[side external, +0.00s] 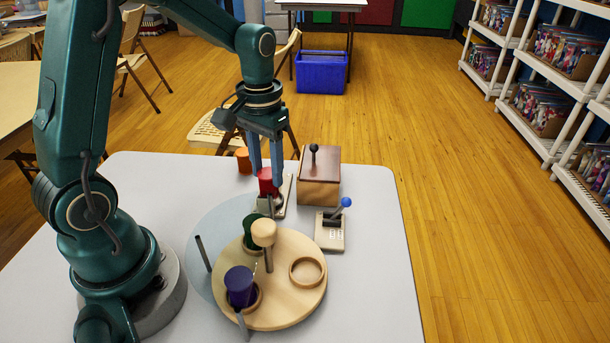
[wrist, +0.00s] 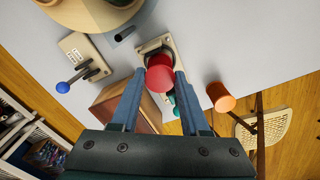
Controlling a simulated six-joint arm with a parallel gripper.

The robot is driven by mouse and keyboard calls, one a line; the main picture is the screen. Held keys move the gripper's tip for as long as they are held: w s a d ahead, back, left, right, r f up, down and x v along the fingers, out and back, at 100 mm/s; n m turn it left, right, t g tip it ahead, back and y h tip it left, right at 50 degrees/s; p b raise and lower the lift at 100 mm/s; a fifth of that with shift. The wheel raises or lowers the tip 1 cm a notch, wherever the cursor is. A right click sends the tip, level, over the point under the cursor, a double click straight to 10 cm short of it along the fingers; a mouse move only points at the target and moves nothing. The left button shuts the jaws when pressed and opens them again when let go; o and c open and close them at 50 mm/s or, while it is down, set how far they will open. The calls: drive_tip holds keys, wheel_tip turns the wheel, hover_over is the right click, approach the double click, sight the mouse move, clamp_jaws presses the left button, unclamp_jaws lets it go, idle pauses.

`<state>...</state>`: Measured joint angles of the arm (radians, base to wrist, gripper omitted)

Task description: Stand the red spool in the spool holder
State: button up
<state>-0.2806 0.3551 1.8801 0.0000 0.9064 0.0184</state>
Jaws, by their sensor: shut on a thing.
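The red spool (side external: 267,183) is between the two fingers of my gripper (side external: 266,172), which is shut on it. In the wrist view the red spool (wrist: 159,77) sits between the fingertips, over a beige base plate (wrist: 152,43) with a dark round part. I cannot tell whether the spool touches that plate. A round wooden turntable (side external: 290,258) with rings, possibly the spool holder, stands nearer the side camera. A purple spool (side external: 239,284) stands in its front-left ring and a green one (side external: 250,229) at its back left. Its right ring (side external: 307,271) is empty.
A tan knob (side external: 263,233) rises from the turntable's middle. A wooden box (side external: 319,188) with a black-knobbed lever stands right of my gripper, and a small blue-balled lever base (side external: 330,232) stands nearer. An orange spool (side external: 243,160) is at the table's far edge. The table's right front is clear.

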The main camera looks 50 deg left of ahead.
drive_tip(key=shift+f, duration=0.2)
idle(0.5)
drive_tip(key=shift+f, duration=0.4)
drive_tip(key=shift+f, duration=0.45)
drive_tip(key=o, duration=1.1)
drive_tip(key=shift+r, duration=3.8)
